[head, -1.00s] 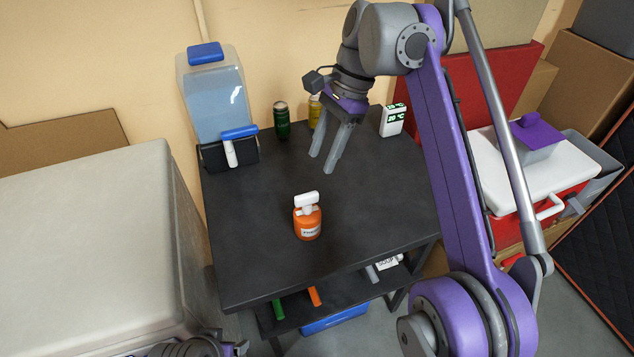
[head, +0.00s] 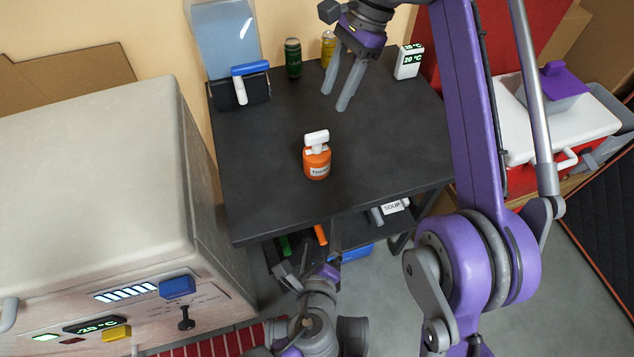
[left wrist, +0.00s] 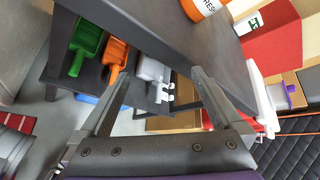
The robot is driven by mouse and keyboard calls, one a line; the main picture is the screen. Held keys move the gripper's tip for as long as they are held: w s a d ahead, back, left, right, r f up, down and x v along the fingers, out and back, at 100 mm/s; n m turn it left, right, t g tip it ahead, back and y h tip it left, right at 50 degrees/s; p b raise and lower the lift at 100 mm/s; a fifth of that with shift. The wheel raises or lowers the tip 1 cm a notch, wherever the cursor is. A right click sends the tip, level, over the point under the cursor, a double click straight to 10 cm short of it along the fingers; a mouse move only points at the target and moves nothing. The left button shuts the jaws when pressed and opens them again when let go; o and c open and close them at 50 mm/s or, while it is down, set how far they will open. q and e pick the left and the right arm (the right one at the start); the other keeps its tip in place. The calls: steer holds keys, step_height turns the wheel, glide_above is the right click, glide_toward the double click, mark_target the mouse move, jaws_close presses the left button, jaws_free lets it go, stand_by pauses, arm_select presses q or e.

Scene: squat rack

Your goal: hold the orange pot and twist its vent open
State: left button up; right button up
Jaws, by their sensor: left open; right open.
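The orange pot (head: 317,166) stands upright on the black table. Its white T-shaped vent (head: 316,138) sits on top. The pot's lower part also shows at the top edge of the left wrist view (left wrist: 203,5). My left gripper (head: 310,265) is open and empty, in front of the table's front edge and below the pot in the picture. Its two fingers frame the lower shelf in the left wrist view (left wrist: 160,75). My right gripper (head: 335,98) is open and empty above the back of the table, behind the pot and apart from it.
Scoops, one orange (left wrist: 116,60), lie on the lower shelf. A large white chest (head: 90,180) stands left. Tabletop around the pot is clear.

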arm_select(q)
step_height(320, 180, up, 4)
steer(key=d+m+t+h, duration=0.2)
steer(key=d+m, duration=0.1)
steer(key=m+t+y, duration=0.3)
steer(key=m, duration=0.4)
glide_toward(317, 166)
steer(key=w, duration=0.5)
steer(key=shift+w+f, duration=0.1)
steer(key=shift+w, duration=0.1)
steer(key=w, duration=1)
steer(key=shift+w, duration=0.25)
steer(key=shift+c, duration=0.2)
jaws_close()
stand_by(0.8)
